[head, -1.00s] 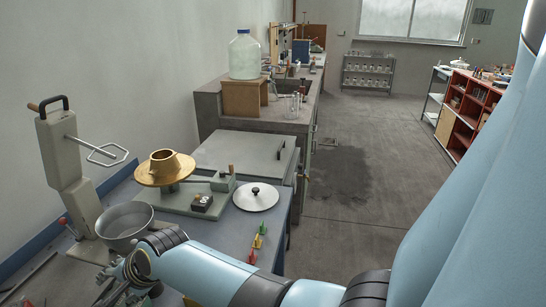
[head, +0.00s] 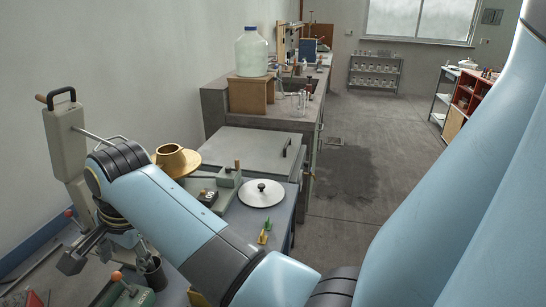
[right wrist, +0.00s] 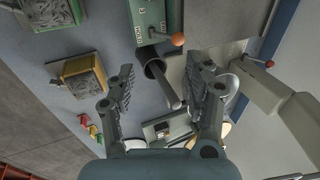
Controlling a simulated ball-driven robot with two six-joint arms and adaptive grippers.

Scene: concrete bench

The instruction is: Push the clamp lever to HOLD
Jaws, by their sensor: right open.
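The green clamp box (head: 142,299) sits at the bottom of the head view, partly cut off. Its lever ends in an orange ball knob (head: 116,276). In the right wrist view the green box (right wrist: 148,14) is at the top, with small white lettering, and the orange knob (right wrist: 177,38) is beside its lower right corner. My right gripper (head: 86,257) is up and left of the knob in the head view. Its open, empty fingers (right wrist: 165,90) show in the wrist view, apart from the knob. My left gripper is not in view.
A dark cup (head: 153,274) with a rod in it stands close to the green box. A grey stand (head: 68,150) with a red-knobbed lever (head: 68,213) rises at the left. A yellow bin (right wrist: 84,75) lies left of the fingers in the wrist view. My arm hides the metal pan.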

